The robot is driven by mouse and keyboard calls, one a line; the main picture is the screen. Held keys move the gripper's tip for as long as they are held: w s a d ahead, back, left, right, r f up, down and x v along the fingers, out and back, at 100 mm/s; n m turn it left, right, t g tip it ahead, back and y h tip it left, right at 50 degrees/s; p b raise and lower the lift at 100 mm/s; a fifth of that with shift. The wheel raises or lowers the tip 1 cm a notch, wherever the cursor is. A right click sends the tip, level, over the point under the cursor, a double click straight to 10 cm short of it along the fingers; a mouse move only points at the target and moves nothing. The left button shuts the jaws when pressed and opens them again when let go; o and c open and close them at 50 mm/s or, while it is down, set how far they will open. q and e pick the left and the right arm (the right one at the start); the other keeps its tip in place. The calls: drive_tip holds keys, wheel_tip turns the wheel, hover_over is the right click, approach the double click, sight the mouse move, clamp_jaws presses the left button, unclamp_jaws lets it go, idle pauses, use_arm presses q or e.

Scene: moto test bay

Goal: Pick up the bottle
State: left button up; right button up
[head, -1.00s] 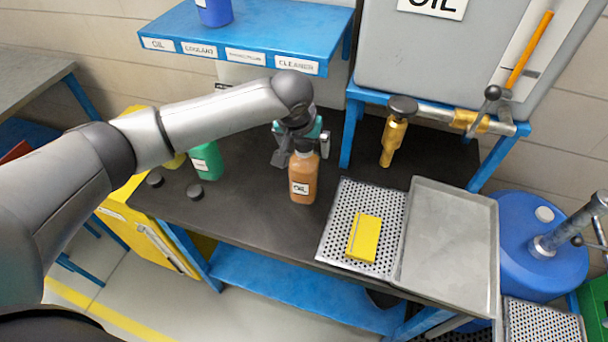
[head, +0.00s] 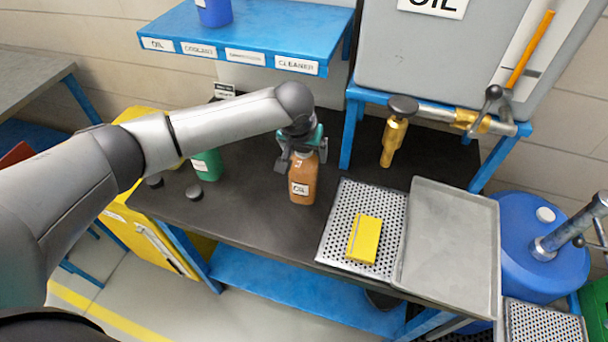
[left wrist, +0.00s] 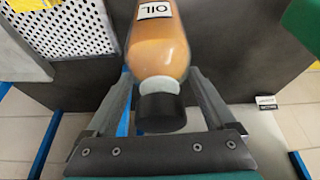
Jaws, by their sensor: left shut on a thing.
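The bottle (head: 303,184) is amber-brown with a white OIL label and stands upright on the dark bench top. In the left wrist view the bottle (left wrist: 160,48) shows its pale neck and black cap between the fingers. My left gripper (head: 302,157) is at the top of the bottle, its fingers shut on it at the neck and shoulder. In the left wrist view the left gripper (left wrist: 160,92) has one finger on each side of the bottle. My right gripper is not in view.
A green bottle (head: 207,164) and two black caps (head: 194,191) are left of the bottle. A perforated plate (head: 336,231) with a yellow block (head: 364,239) and a grey tray (head: 455,240) lie to the right. A brass tap (head: 394,140) hangs behind.

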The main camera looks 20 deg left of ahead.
use_arm(q)
clamp_jaws()
drive_tip(key=shift+r, duration=0.1)
